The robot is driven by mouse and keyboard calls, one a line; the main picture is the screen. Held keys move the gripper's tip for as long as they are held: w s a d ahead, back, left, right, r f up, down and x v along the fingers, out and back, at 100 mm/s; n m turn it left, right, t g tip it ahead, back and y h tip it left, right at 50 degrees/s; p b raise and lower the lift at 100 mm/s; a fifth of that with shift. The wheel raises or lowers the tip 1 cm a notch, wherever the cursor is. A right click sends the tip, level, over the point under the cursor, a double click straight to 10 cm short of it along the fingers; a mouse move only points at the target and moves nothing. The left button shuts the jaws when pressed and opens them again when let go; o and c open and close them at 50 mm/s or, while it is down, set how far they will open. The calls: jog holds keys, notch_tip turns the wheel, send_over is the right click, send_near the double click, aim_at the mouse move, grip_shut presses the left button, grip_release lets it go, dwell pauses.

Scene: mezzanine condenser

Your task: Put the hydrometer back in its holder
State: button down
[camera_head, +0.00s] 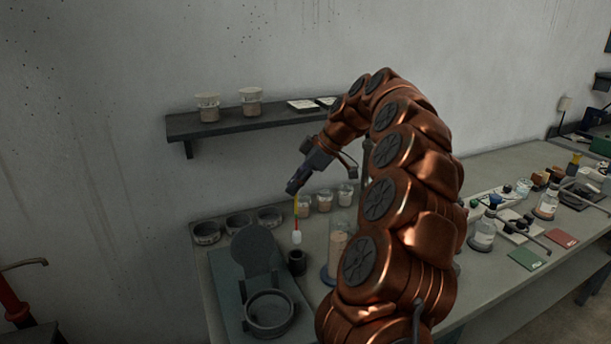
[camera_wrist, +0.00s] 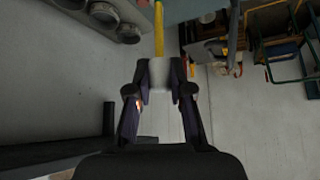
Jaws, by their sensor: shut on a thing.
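The hydrometer (camera_head: 296,236) hangs upright below my gripper (camera_head: 293,188) in the head view, with a yellow and red stem and a white bulb at the bottom. My gripper is shut on its top end. In the wrist view my gripper (camera_wrist: 160,75) has its fingers on either side of a pale piece, with the hydrometer's yellow stem (camera_wrist: 158,30) running beyond it. A small dark cup (camera_head: 297,263), which looks like the holder, stands on the bench just below the bulb. The bulb appears above the cup's mouth; the exact gap is hard to tell.
A grey device with a raised round lid (camera_head: 256,249) and a ring (camera_head: 269,312) is left of the cup. A clear cylinder (camera_head: 339,245) stands to its right. Jars (camera_head: 324,200) and round dishes (camera_head: 238,222) are behind. A wall shelf (camera_head: 235,122) is above.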

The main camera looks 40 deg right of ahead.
notch_tip(320, 180, down, 9)
jog(key=b, duration=0.4)
jog(key=shift+b, duration=0.35)
dwell(0.4)
jog(key=c, duration=1)
grip_release()
jog(key=shift+o, duration=0.2)
jog(key=v, duration=1.2)
